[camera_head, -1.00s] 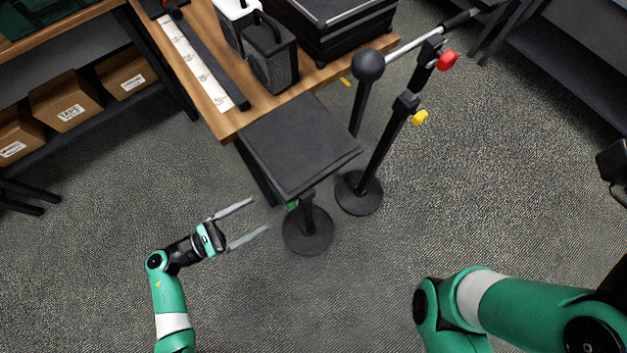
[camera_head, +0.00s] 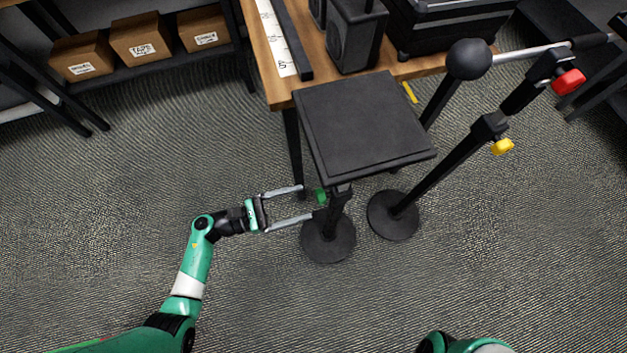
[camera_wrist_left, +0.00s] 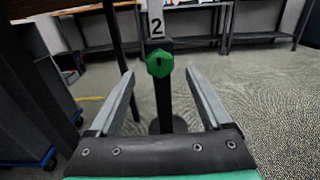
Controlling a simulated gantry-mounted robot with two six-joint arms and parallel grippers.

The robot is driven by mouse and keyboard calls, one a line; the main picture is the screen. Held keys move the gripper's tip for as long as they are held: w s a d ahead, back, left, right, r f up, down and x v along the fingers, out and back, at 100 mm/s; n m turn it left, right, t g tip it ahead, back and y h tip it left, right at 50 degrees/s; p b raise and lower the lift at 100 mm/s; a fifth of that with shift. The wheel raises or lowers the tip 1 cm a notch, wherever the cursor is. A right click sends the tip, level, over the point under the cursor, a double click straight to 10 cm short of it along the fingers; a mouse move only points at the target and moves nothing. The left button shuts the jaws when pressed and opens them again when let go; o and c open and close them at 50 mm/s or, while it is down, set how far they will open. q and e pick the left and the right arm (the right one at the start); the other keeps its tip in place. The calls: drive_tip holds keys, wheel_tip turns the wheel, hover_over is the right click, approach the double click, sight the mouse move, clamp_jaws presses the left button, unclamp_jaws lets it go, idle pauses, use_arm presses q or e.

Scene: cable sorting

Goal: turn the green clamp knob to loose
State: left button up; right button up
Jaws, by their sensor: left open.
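The green clamp knob (camera_head: 320,195) is on the post (camera_head: 338,207) under the black square platform (camera_head: 365,125). In the left wrist view the green knob (camera_wrist_left: 160,64) faces me, with a dark mark at its middle and a white label "2" (camera_wrist_left: 156,18) above it. My left gripper (camera_head: 306,202) is open, its fingers pointing right at the knob and post. In the wrist view the knob shows between the two fingers (camera_wrist_left: 160,85) and a little beyond their tips. I see no contact. My right gripper is out of the head view.
A second stand with a yellow knob (camera_head: 502,146) and a red knob (camera_head: 568,82) is to the right. The wooden table (camera_head: 425,66) is behind the platform. Its leg (camera_head: 292,145) stands near my left fingers. Open carpet lies in front.

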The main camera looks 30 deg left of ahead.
sight(320, 197)
use_arm(q)
drive_tip(key=x, duration=0.4)
drive_tip(key=shift+w+d+b, duration=0.2)
drive_tip(key=shift+w+b, duration=0.1)
drive_tip(key=shift+b, duration=0.1)
clamp_jaws()
